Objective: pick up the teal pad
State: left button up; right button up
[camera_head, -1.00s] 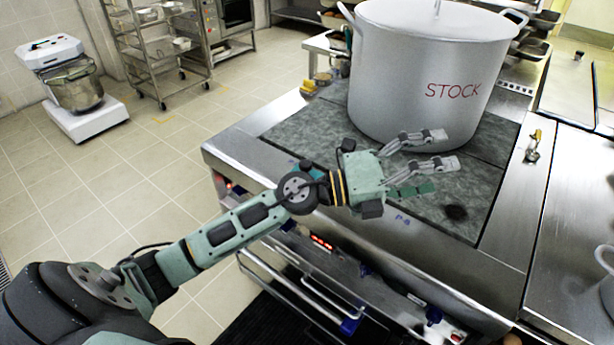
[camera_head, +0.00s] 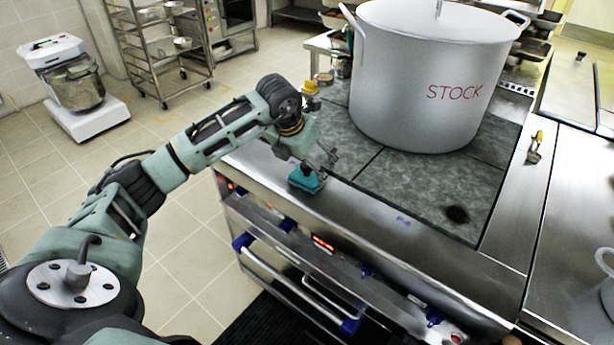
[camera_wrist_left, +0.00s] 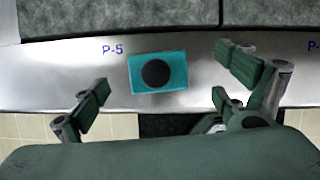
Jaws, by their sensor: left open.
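The teal pad (camera_head: 307,179) is a small block with a dark round knob on top. It rests on the steel front ledge of the stove, and my left gripper (camera_head: 328,158) is close beside and above it in the head view. In the left wrist view the teal pad (camera_wrist_left: 174,83) lies flat by the "P-5" mark, between the spread fingers of my left gripper (camera_wrist_left: 165,95). The fingers are open and do not touch the pad. My right gripper is out of view.
A large steel stockpot (camera_head: 432,85) marked "STOCK" stands on the grey stove top (camera_head: 420,185), behind the ledge. The stove top has a dark round spot near the front right. A metal counter (camera_head: 572,210) lies to the right. Open tiled floor (camera_head: 185,275) is at the left.

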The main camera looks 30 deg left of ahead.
aim_at(304, 167)
pick_arm(q)
jog(key=f, duration=0.2)
jog(key=f+p, duration=0.1)
jog(key=shift+w+a+f, duration=0.3)
jog(key=shift+w+f, duration=0.25)
jog(key=shift+f, duration=0.3)
jog(key=shift+r, duration=0.1)
jog(key=c, duration=1.3)
